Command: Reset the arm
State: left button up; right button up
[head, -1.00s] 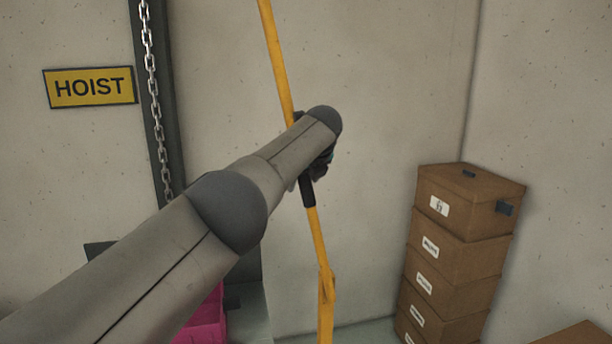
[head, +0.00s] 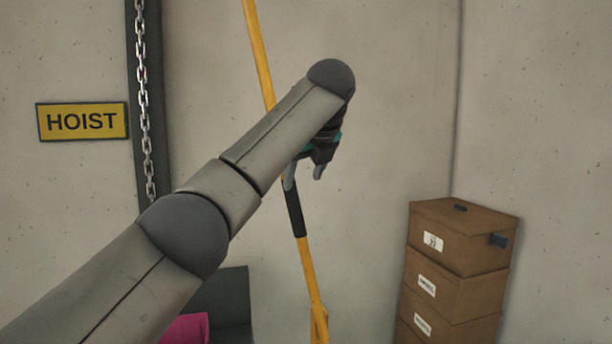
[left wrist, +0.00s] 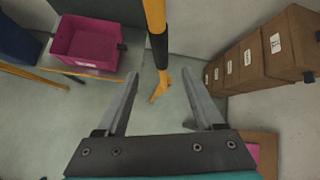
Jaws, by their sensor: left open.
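My left arm reaches in from the lower left of the head view. Its gripper (head: 303,177) points down, partly hidden behind my own forearm. In the left wrist view the two fingers (left wrist: 160,105) stand wide apart with nothing held between them. A yellow pole with a black grip (head: 294,208) stands slightly tilted just behind the gripper. In the left wrist view the pole's black grip (left wrist: 159,50) lies beyond the fingertips, near the middle. My right gripper is in neither view.
A stack of brown boxes (head: 458,240) stands at the right by the wall corner. A magenta bin (left wrist: 62,42) sits at the left of the wrist view. A chain (head: 143,90) hangs beside the HOIST sign (head: 82,121).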

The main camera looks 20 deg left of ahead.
pick_arm(q)
jog(key=shift+v, duration=1)
jog(key=shift+f, duration=0.1)
